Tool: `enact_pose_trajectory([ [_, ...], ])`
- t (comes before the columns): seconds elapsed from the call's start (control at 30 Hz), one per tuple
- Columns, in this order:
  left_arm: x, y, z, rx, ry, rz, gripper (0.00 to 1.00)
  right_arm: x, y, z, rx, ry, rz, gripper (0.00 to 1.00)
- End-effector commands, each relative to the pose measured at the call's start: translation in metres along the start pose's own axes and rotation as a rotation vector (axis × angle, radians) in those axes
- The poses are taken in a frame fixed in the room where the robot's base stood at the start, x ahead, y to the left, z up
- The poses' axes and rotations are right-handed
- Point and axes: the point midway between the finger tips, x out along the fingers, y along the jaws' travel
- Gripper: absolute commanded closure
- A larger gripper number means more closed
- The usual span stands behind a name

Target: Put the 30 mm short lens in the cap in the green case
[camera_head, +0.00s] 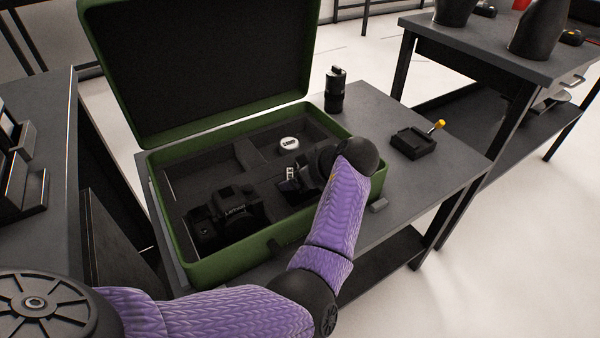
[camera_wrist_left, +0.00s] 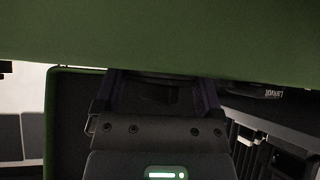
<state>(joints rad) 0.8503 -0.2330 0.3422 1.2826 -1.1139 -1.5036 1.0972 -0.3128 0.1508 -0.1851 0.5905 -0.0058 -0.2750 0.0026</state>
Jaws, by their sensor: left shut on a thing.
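The green case (camera_head: 225,270) stands open on the grey table, its lid raised at the back. My left gripper (camera_head: 288,187) reaches down into its front right part. In the left wrist view, my left gripper (camera_wrist_left: 160,93) is shut on a dark object (camera_wrist_left: 160,90) in shadow; I cannot tell whether it is the short lens. A small round piece with a white top and dark marking (camera_head: 290,143) sits in a back compartment, apart from the gripper. A black camera (camera_head: 232,210) lies in the front left compartment. My right gripper is not in view.
A black holder with a yellow-tipped lever (camera_head: 413,143) is on the table to the right. A small grey block (camera_head: 378,205) lies beside the case. The table's right part is otherwise clear.

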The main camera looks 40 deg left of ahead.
Motion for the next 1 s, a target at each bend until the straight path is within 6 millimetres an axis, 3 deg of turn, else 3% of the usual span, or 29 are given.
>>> enact_pose_trajectory([
  [0.43, 0.009, 0.0, 0.008, 0.0, 0.001, 0.0, 1.0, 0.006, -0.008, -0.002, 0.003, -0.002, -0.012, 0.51],
  [0.47, 0.009, 0.0, 0.008, 0.0, 0.001, 0.0, 0.1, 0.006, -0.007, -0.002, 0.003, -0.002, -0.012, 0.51],
  [0.5, 0.008, 0.0, 0.008, -0.001, 0.001, 0.001, 0.02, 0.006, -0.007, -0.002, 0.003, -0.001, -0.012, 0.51],
  [0.77, 0.005, 0.0, 0.007, 0.0, -0.001, 0.001, 0.0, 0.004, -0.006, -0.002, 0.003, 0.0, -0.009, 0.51],
  [1.0, -0.053, 0.001, 0.002, -0.003, -0.001, 0.007, 0.0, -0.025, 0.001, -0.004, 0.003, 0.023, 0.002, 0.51],
])
